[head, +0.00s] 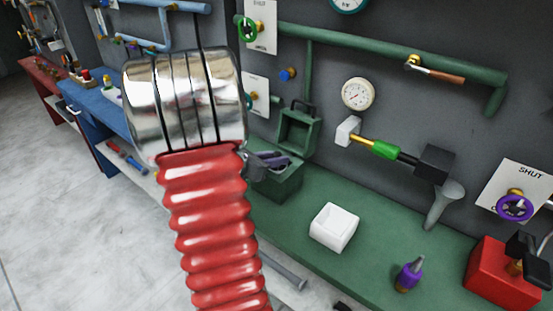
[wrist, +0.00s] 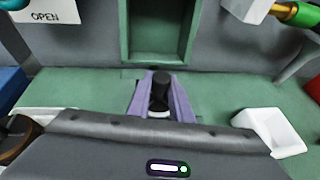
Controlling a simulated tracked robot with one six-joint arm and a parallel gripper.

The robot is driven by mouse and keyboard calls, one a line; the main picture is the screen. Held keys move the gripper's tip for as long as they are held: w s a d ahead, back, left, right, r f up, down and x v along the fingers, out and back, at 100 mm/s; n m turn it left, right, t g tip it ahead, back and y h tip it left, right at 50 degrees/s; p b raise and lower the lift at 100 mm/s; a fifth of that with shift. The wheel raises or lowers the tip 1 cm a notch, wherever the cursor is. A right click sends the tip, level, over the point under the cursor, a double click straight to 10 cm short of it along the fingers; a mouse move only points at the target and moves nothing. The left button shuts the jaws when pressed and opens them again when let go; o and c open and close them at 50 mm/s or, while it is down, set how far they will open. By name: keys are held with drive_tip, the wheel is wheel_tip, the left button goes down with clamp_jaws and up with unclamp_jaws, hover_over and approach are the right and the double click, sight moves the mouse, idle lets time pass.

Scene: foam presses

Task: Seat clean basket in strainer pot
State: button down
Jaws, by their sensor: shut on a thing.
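The green strainer pot (head: 283,190) stands on the green bench against the wall, its lid (head: 298,130) raised at the back. My gripper (head: 272,159) is at the pot's mouth, partly behind my arm in the head view. In the wrist view its purple fingers (wrist: 161,100) are shut on a black knob (wrist: 160,88) with a pale part below it, which looks like the clean basket's handle. The basket's body is hidden, so I cannot tell how deep it sits in the pot.
An empty white open box (head: 334,228) stands on the bench right of the pot. A purple-bodied bottle (head: 409,275) and a red box (head: 500,275) are farther right. A green pipe (head: 370,56), a gauge (head: 358,93) and a green-handled valve part (head: 378,148) are on the wall above.

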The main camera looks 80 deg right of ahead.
drive_tip(key=c, duration=1.6)
unclamp_jaws()
drive_tip(key=shift+f, duration=0.1)
drive_tip(key=shift+w+a+r, duration=0.15)
drive_tip(key=shift+a+r, duration=0.15)
drive_tip(key=shift+v, duration=5.7)
